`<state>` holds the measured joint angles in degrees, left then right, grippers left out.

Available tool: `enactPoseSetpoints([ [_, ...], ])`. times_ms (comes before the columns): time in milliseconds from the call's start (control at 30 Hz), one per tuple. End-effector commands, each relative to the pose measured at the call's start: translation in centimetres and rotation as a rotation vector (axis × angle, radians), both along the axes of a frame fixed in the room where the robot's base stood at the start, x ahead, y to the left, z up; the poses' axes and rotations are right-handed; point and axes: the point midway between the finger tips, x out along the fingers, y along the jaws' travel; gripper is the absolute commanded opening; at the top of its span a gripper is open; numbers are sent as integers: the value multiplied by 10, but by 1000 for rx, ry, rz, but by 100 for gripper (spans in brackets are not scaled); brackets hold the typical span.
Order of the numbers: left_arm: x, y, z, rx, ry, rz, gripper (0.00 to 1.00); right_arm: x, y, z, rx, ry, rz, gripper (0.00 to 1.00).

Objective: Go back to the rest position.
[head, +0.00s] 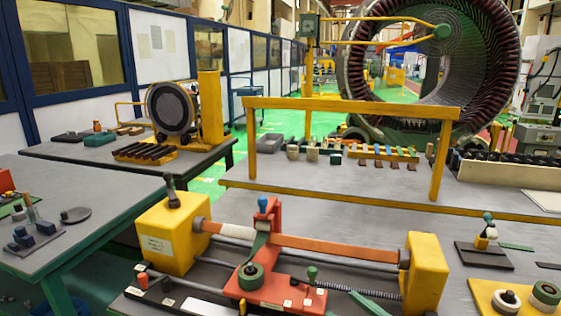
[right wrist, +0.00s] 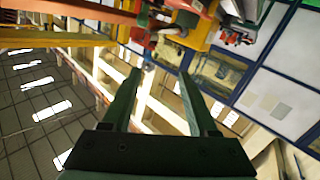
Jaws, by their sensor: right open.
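My right gripper (right wrist: 160,72) shows in the right wrist view as two dark green fingers on a dark block. The fingers stand apart with nothing between them, so it is open and empty. Behind them is a tilted view of the hall, with white framed panels and blue-framed windows (right wrist: 273,100). I cannot make out either gripper clearly in the head view. My left gripper is not in view.
A yellow-ended winding fixture (head: 175,235) with an orange bar (head: 330,248) and red carriage (head: 275,290) stands in front. A yellow rail (head: 350,107) rises behind it. Side benches (head: 90,190) stand left. A large stator ring (head: 495,60) stands at the back.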

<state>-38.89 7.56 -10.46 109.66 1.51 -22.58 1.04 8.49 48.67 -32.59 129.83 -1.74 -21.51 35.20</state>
Motion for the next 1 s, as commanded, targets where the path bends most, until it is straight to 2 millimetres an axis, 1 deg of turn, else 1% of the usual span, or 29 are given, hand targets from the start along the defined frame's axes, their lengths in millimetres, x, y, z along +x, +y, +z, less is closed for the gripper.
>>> enactPoseSetpoints([
  [33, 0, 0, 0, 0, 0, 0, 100, -4, -3, -18, 3, 66, -72, 60],
  [67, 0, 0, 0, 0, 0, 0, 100, -5, -7, -28, -7, 106, -117, 60],
  [100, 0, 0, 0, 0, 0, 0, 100, -9, -14, -44, -24, 167, -177, 60],
  [167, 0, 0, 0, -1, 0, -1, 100, -19, -26, -69, -53, 267, -260, 60],
  [200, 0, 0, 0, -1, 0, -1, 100, -29, -34, -86, -77, 341, -310, 60],
  [267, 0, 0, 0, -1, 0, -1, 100, -46, -46, -111, -113, 453, -373, 60],
  [300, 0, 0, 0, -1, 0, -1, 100, -58, -53, -126, -137, 523, -406, 60],
  [367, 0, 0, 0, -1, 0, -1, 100, -76, -62, -145, -168, 615, -443, 60],
  [400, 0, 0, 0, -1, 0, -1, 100, -88, -67, -155, -187, 674, -462, 60],
  [467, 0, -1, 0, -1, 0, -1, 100, -106, -73, -170, -213, 753, -484, 60],
  [500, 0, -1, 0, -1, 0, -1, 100, -119, -76, -178, -228, 807, -497, 60],
  [600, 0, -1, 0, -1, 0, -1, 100, -148, -84, -195, -262, 928, -516, 60],
  [700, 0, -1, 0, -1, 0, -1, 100, -178, -89, -209, -291, 1043, -529, 60],
  [833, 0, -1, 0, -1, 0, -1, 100, -217, -93, -223, -323, 1186, -532, 60],
  [867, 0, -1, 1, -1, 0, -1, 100, -222, -93, -225, -328, 1202, -529, 60],
  [900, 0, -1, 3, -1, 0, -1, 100, -214, -92, -227, -321, 1173, -525, 60],
  [1000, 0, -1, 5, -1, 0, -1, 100, -205, -88, -236, -302, 1135, -517, 60],
])
